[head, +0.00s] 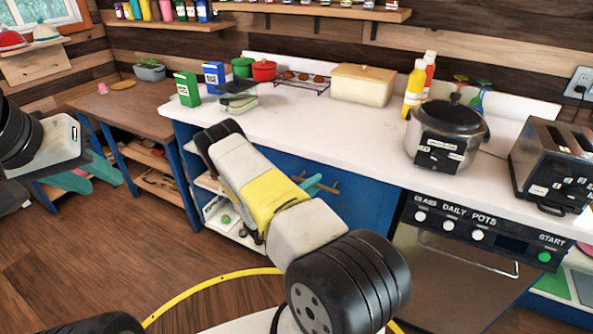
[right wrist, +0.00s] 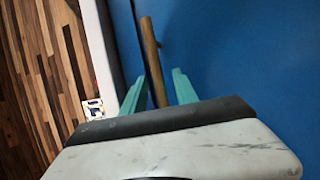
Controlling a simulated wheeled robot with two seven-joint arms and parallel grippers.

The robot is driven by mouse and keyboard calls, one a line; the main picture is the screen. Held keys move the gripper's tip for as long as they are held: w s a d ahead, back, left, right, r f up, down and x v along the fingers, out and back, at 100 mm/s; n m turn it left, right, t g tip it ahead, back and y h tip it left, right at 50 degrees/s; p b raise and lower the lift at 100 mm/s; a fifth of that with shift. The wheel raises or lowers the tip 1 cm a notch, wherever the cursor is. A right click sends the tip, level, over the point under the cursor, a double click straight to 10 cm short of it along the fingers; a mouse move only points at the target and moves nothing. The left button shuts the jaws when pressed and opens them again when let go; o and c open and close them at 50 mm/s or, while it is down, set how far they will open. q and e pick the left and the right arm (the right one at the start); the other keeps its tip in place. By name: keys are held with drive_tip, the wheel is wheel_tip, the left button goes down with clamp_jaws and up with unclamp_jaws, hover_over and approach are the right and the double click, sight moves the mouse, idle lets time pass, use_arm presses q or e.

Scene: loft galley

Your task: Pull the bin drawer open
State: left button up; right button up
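The blue drawer front (head: 358,190) is under the white counter and looks shut, though my right arm covers part of it. Its wooden bar handle (head: 328,187) shows beside the teal fingers of my right gripper (head: 312,184). In the right wrist view, the handle (right wrist: 152,60) runs between the two teal fingers (right wrist: 156,88), against the blue front (right wrist: 240,65). The fingers are apart, with gaps beside the handle, so the gripper is open around it. My left gripper (head: 104,180) is open and empty at the left, away from the drawer.
Open shelves (head: 215,190) lie left of the blue front, and an oven (head: 450,265) stands right of it. The white counter (head: 330,125) above holds a cooker (head: 445,135), a toaster (head: 556,165) and boxes. The wooden floor (head: 190,250) in front is clear.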

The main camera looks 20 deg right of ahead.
clamp_jaws()
idle(1.3)
